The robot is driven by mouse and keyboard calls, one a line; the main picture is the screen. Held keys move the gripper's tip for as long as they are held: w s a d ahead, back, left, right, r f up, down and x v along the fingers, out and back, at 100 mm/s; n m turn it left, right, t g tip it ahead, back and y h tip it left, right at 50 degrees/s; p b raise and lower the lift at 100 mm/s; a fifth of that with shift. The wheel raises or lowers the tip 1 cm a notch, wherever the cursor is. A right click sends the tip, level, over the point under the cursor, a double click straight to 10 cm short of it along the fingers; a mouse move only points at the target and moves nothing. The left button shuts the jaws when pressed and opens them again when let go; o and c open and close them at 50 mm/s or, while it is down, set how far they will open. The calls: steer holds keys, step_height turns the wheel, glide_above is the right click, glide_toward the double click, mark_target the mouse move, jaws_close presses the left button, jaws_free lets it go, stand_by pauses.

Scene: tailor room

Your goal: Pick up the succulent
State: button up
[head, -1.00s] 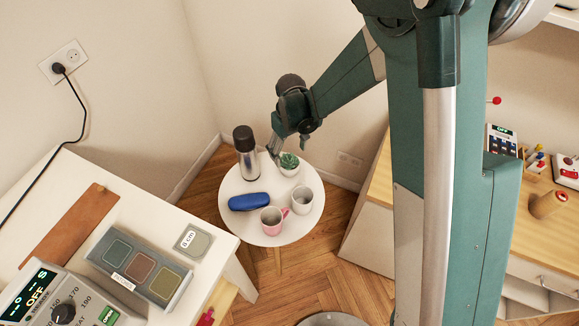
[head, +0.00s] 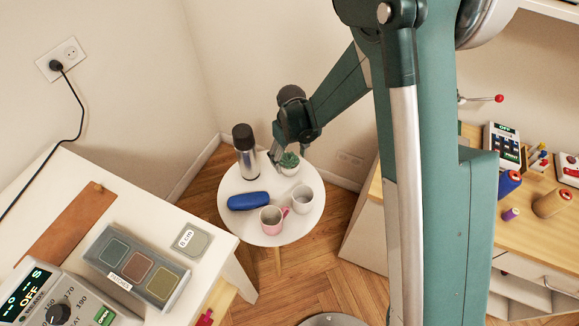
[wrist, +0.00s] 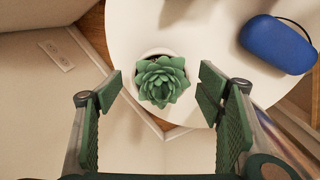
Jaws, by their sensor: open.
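The succulent (head: 289,160) is a green rosette in a small white pot at the back right of the round white table (head: 231,184). In the wrist view the succulent (wrist: 162,81) lies between and just beyond my open fingertips, a little left of centre. My gripper (wrist: 160,88) is open and empty, with a clear gap to the plant on each side. In the head view my gripper (head: 276,155) hangs just above and beside the pot, and partly hides it.
A steel flask (head: 246,160) with a dark lid stands left of the succulent. A blue case (head: 249,201), a pink mug (head: 271,221) and a white mug (head: 303,199) share the table. Walls (head: 260,60) stand close behind.

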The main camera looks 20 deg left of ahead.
steer(key=shift+f, duration=1.1)
steer(key=shift+c, duration=0.3)
steer(key=c, duration=1.1)
